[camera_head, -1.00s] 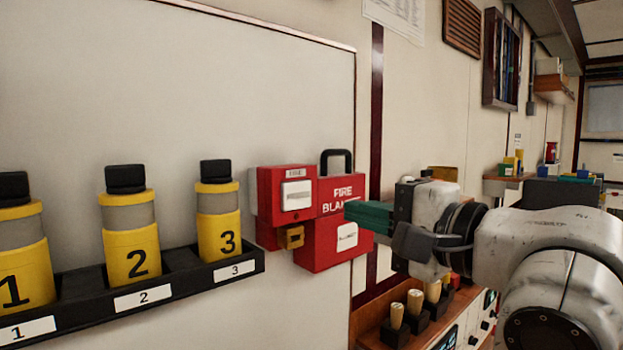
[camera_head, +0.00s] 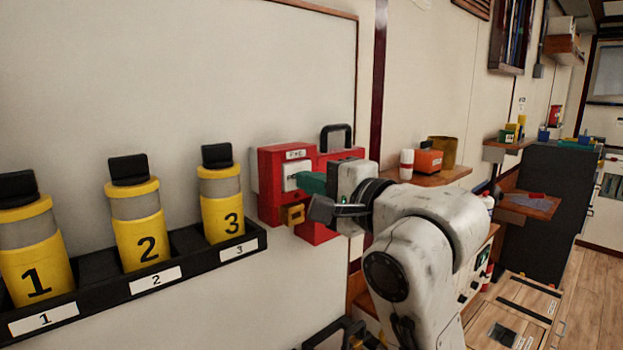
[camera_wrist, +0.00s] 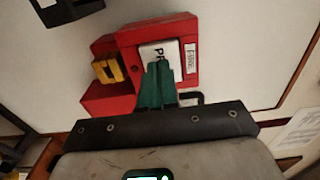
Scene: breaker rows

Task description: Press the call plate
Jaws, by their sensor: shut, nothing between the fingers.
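The call plate (camera_head: 292,172) is a white plate on the front of a red box (camera_head: 268,182) on the wall, with a FIRE label above it. In the wrist view the plate (camera_wrist: 154,52) shows the start of a word, the rest hidden by my fingers. My gripper (camera_head: 301,182) has green fingers, shut and empty, pointing at the plate. In the wrist view the fingertips (camera_wrist: 157,63) overlap the plate's lower edge. They are at or very close to its surface; I cannot tell if they touch. My gripper hides much of the red fire blanket case (camera_head: 334,148).
A yellow padlock-like piece (camera_head: 293,214) hangs below the plate. A black rack (camera_head: 186,268) with yellow numbered canisters is on the wall at left. A wooden shelf (camera_head: 436,177) with small items is at right. Wooden floor shows at lower right.

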